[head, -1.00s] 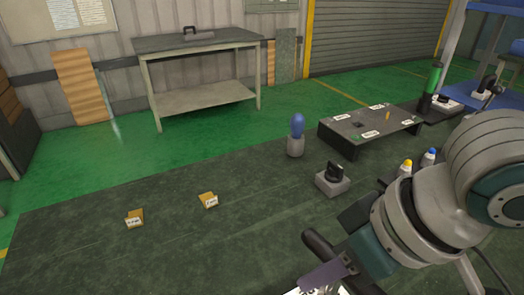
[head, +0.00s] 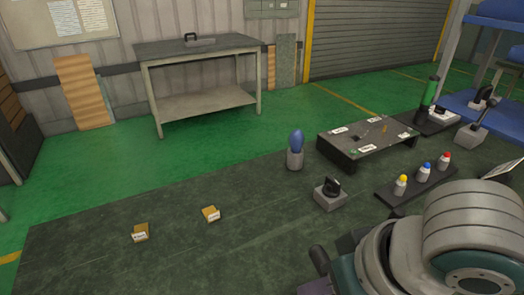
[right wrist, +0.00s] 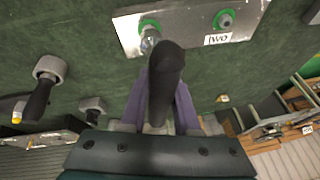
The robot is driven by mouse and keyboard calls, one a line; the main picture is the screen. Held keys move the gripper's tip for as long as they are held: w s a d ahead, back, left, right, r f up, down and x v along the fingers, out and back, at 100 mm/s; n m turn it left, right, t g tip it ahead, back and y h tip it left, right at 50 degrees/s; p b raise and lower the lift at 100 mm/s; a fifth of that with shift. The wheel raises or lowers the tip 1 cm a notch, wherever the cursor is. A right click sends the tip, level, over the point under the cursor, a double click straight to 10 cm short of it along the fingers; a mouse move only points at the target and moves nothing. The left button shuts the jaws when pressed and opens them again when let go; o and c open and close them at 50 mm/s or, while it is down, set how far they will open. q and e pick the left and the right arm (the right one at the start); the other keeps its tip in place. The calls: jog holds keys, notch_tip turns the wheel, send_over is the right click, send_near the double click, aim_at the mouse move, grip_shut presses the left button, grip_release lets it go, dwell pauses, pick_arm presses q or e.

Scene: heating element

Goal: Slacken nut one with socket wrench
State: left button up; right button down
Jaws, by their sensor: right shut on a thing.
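In the right wrist view, my right gripper (right wrist: 163,98) is shut on the dark handle of the socket wrench (right wrist: 167,68). A light metal plate (right wrist: 185,36) lies beyond it with two green-ringed fittings. The left one, apparently nut one (right wrist: 148,24), is at the wrench's silver end; I cannot tell whether the socket is seated on it. Its label is not visible. The right one, nut two (right wrist: 225,20), has a label reading TWO beside it. In the head view, my right arm covers the lower right, and only a little of the gripper shows. My left gripper is not in view.
In the head view, a black rack (head: 392,198) holds yellow, blue and red-topped bottles. A black-topped grey block (head: 329,202), a blue-handled tool in a holder (head: 295,158) and a low black stand (head: 345,154) are behind.

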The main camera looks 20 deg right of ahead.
jog(key=shift+r+m+p, duration=0.2)
jog(key=shift+m+p, duration=0.2)
jog(key=shift+p, duration=0.2)
jog(key=shift+m+h+p, duration=0.4)
jog(key=shift+m+p, duration=0.05)
jog(key=shift+m, duration=0.15)
jog(key=shift+d+m+h+p, duration=0.15)
jog(key=shift+m+h+p, duration=0.2)
jog(key=shift+m, duration=0.35)
jog(key=shift+d+f+m, duration=0.1)
jog(key=shift+f+m, duration=0.1)
jog(key=shift+m, duration=0.1)
